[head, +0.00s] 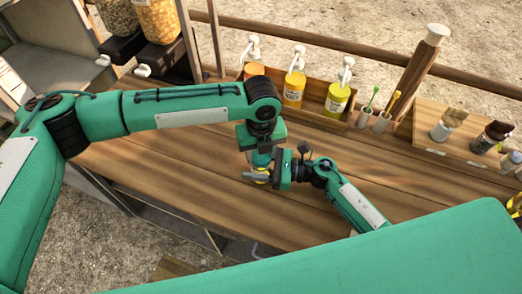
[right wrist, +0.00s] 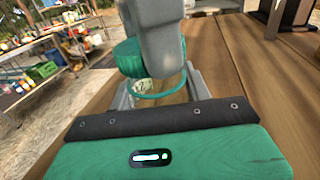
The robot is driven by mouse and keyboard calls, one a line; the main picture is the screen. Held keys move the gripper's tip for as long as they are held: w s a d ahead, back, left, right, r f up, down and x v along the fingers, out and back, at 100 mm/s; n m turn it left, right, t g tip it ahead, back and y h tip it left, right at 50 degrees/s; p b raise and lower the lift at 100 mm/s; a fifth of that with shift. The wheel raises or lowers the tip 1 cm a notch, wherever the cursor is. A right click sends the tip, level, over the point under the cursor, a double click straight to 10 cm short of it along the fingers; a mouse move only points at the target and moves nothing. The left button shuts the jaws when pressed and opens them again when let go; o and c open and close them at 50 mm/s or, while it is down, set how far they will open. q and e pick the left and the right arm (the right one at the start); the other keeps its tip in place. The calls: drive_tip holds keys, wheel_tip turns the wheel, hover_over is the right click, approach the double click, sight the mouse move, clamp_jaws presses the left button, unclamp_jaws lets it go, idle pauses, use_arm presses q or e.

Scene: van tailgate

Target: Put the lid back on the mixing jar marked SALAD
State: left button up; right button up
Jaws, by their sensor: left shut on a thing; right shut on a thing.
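The mixing jar (right wrist: 144,88) stands between my two grippers. In the right wrist view it is clear, with a teal ring at its top and a small pale label whose word I cannot read. My right gripper (right wrist: 150,95) is shut on the jar from the side; it also shows in the head view (head: 262,176). A teal ribbed lid (right wrist: 129,58) is just above the jar's ring. My left gripper (right wrist: 165,50) comes down from above, shut on the lid; its finger hides part of the lid. I cannot tell whether lid and ring touch.
A wooden rack with yellow pump bottles (head: 294,90) stands behind. Cups with brushes (head: 368,112) and a wooden tray with small jars (head: 442,130) are to the right. Grain dispensers (head: 158,20) stand at upper left. The wooden worktop (head: 170,165) is clear to the left.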

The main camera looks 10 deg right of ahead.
use_arm(q)
drive_tip(key=shift+f, duration=0.5)
drive_tip(key=m, duration=0.7)
drive_tip(key=shift+m, duration=0.3)
drive_tip(key=m, duration=0.4)
drive_tip(key=shift+m, duration=0.3)
drive_tip(key=m, duration=0.4)
drive_tip(key=o, duration=0.9)
drive_tip(key=shift+o, duration=0.2)
